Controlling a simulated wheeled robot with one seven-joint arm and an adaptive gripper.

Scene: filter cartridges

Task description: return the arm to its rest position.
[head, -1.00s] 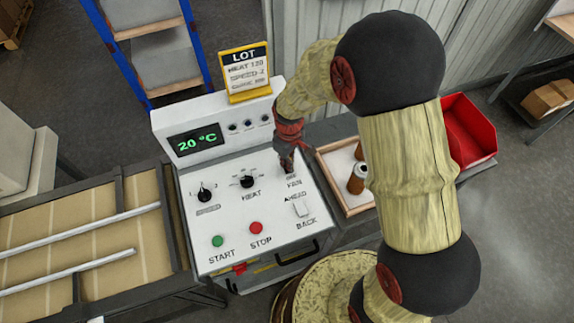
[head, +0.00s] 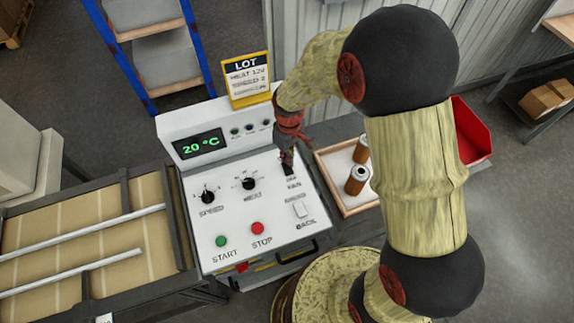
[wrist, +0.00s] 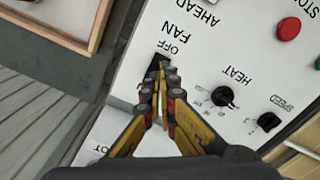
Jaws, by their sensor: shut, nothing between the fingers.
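My gripper (head: 287,165) is at the fan switch on the white control panel (head: 220,180). In the wrist view my gripper (wrist: 162,100) shows its yellow and dark fingers shut together and empty, with the tips over or beside the dark fan switch (wrist: 158,62). The fingers partly hide the switch, so I cannot tell whether they touch it. My arm (head: 415,180) is bent over the right side of the panel, its forearm reaching down to the fan area.
The panel carries a speed knob (head: 207,197), a heat knob (head: 249,183), a green start button (head: 221,241) and a red stop button (head: 257,228). A wooden tray (head: 328,177) with brown cartridges (head: 356,180) lies right of it. A red bin (head: 471,135) stands behind my arm.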

